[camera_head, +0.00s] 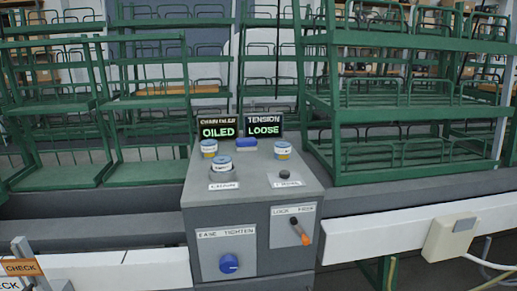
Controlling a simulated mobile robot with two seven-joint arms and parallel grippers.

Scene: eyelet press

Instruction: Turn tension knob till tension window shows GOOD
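A blue knob (229,263) sits low on the front of the grey machine (262,210), under a white label that reads EASE TIGHTEN. The tension window (264,126) stands at the back of the machine top and reads LOOSE in green letters. Neither of my grippers shows in the head view, and nothing touches the knob.
A window beside it (218,128) reads OILED. An orange-tipped lever (301,234) sits on a white plate right of the knob. Several small tins stand on top. Green racks (400,100) stand behind; a pale box (451,239) is at right. Space before the knob looks clear.

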